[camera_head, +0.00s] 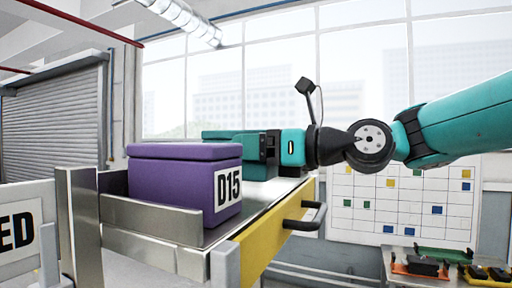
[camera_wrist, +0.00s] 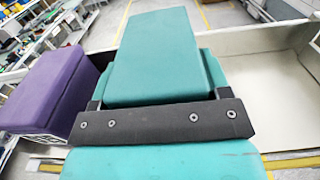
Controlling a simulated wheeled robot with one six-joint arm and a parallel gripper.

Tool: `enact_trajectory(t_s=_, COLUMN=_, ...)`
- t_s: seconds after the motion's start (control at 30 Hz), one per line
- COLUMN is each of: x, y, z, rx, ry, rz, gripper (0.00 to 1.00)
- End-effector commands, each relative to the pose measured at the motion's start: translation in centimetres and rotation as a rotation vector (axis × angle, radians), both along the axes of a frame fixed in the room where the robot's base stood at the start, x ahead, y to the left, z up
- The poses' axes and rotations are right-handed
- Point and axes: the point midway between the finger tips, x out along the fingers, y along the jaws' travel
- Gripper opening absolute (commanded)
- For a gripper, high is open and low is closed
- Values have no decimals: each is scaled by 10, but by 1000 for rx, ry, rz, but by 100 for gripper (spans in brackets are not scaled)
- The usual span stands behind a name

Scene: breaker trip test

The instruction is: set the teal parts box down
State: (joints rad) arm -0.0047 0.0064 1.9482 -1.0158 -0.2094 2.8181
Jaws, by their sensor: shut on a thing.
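The teal parts box (camera_head: 258,171) is behind and right of a purple box in the head view, partly hidden by it and by my gripper. My gripper (camera_head: 268,147) reaches in from the right and is shut on the teal box. In the wrist view the teal box (camera_wrist: 158,55) fills the middle, in front of the gripper's dark bar. My gripper's fingers (camera_wrist: 160,100) show at either side of the teal box. The box is over or on the metal tray (camera_head: 262,199); I cannot tell whether its underside touches.
The purple box (camera_head: 172,182) labelled D15 stands on the tray, left of the teal box; it also shows in the wrist view (camera_wrist: 50,92). The tray has raised metal walls and a yellow front (camera_head: 262,238) with a black handle (camera_head: 304,217). Bare tray floor (camera_wrist: 265,95) lies right of the teal box.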

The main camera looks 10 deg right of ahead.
Motion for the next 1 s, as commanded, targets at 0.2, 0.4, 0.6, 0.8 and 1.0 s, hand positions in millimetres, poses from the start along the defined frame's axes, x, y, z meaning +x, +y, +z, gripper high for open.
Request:
enact_trajectory(t_s=0.2, x=0, y=0, z=-8, rx=1, ry=-2, rz=0, gripper=32)
enact_trajectory(t_s=0.4, x=0, y=0, z=-7, rx=1, ry=-2, rz=0, gripper=32)
enact_trajectory(t_s=0.6, x=0, y=0, z=-8, rx=1, ry=-2, rz=0, gripper=32)
enact_trajectory(t_s=0.8, x=0, y=0, z=-12, rx=1, ry=-2, rz=0, gripper=32)
enact_trajectory(t_s=1.0, x=0, y=0, z=-16, rx=2, ry=-1, rz=0, gripper=32)
